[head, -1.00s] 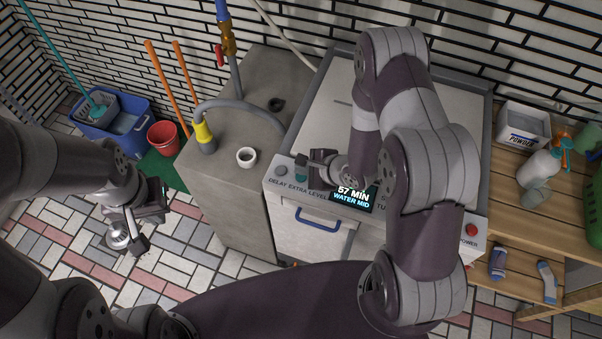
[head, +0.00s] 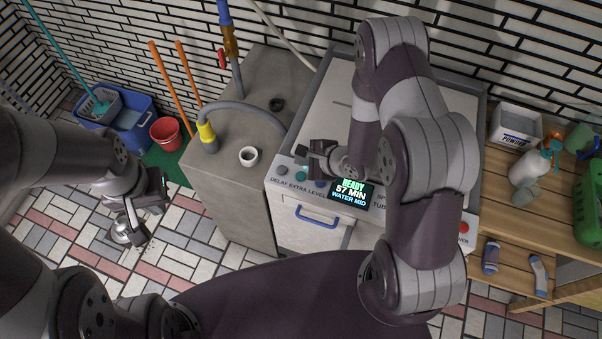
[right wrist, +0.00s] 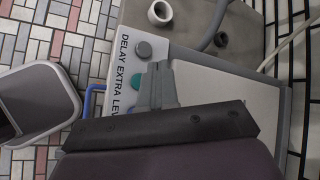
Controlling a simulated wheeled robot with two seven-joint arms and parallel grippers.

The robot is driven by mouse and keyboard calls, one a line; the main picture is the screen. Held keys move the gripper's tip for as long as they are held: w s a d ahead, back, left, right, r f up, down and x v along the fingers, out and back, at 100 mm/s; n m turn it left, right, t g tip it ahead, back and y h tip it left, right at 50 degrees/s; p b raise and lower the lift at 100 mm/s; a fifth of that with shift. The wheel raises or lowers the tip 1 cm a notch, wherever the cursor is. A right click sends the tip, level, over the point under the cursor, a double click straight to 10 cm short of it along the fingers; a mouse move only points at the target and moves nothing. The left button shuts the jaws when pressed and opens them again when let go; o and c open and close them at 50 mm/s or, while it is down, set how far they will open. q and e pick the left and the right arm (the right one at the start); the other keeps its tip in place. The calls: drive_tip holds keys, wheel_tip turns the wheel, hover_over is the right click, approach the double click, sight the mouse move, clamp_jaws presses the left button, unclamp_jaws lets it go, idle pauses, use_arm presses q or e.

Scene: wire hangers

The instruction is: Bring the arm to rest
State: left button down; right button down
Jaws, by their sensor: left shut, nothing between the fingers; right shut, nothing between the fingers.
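My right arm reaches over the washing machine (head: 335,115). My right gripper (head: 304,158) is shut and empty, above the left part of the control panel, near the round buttons. In the right wrist view its shut fingers (right wrist: 158,85) cover part of the panel close to the teal button (right wrist: 136,82). Whether they touch the panel is unclear. The display (head: 349,193) reads READY, 57 MIN, WATER MID. My left gripper (head: 139,230) is shut and empty, low at the left above the tiled floor.
A blue bucket (head: 135,125) and red bucket (head: 166,134) stand further left. A wooden shelf (head: 505,215) with bottles and a powder box (head: 515,127) is at the right.

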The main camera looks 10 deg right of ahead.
idle(0.3)
drive_tip(key=shift+s+n, duration=0.1)
drive_tip(key=shift+n, duration=0.2)
drive_tip(key=s+d+f+n+g, duration=0.1)
drive_tip(key=n, duration=0.1)
drive_tip(key=s+d+f+n+g+h, duration=0.1)
drive_tip(key=s+n, duration=0.1)
drive_tip(key=s+d+f+n+h, duration=0.1)
drive_tip(key=n, duration=0.1)
drive_tip(key=shift+s+d+g, duration=0.1)
drive_tip(key=shift+s+g, duration=0.1)
drive_tip(key=shift+g, duration=0.2)
drive_tip(key=d+n, duration=0.1)
drive_tip(key=s+n+g+h, duration=0.1)
drive_tip(key=s+d+n+h, duration=0.1)
drive_tip(key=shift+s+d+r+n+g+b, duration=0.2)
drive_tip(key=shift+d+r+n+g+b, duration=0.1)
drive_tip(key=shift+d+r+n, duration=0.1)
drive_tip(key=s+r+n+g+h+b, duration=0.1)
drive_tip(key=s+r+n+b, duration=0.3)
drive_tip(key=r+n, duration=0.5)
wheel_tip(320, 180, up, 6)
drive_tip(key=shift+s+a+r+h, duration=0.1)
drive_tip(key=shift+s+a+h, duration=0.25)
drive_tip(key=shift+s, duration=0.6)
drive_tip(key=shift+s+r, duration=0.1)
drive_tip(key=shift+s, duration=0.05)
